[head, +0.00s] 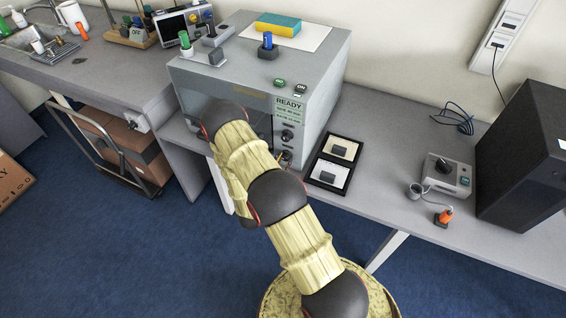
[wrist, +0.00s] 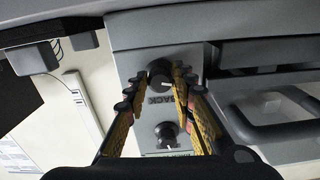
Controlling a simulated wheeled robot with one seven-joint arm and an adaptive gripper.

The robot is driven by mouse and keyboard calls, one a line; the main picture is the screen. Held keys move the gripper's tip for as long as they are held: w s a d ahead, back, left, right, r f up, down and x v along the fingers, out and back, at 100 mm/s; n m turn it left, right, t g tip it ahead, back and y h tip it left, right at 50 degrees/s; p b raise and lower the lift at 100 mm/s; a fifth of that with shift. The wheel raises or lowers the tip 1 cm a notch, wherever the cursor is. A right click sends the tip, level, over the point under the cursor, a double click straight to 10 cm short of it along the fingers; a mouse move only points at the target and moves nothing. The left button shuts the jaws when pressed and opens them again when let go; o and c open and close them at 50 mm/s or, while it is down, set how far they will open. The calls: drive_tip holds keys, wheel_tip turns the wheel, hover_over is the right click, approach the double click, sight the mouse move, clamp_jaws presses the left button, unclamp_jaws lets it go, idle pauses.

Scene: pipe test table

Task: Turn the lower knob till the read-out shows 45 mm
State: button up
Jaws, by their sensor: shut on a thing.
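The grey test box (head: 330,75) carries a read-out (head: 289,108) headed READY; the smaller lines under it are too small to read. The upper knob (head: 287,135) is below the read-out, dark with a white mark. The lower knob (head: 286,155) is under it, partly behind my arm. The wrist view looks turned over: the lower knob (wrist: 160,73) is above and the upper knob (wrist: 166,130) below. My gripper (wrist: 155,82) is shut on the lower knob, a finger on each side. In the head view my arm hides the gripper.
A door handle (wrist: 275,115) is close to my right finger in the wrist view. A black-framed tray (head: 325,184) lies right of the box. Farther right are a small grey device (head: 447,177) and a black case (head: 525,150).

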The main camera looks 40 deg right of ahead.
clamp_jaws()
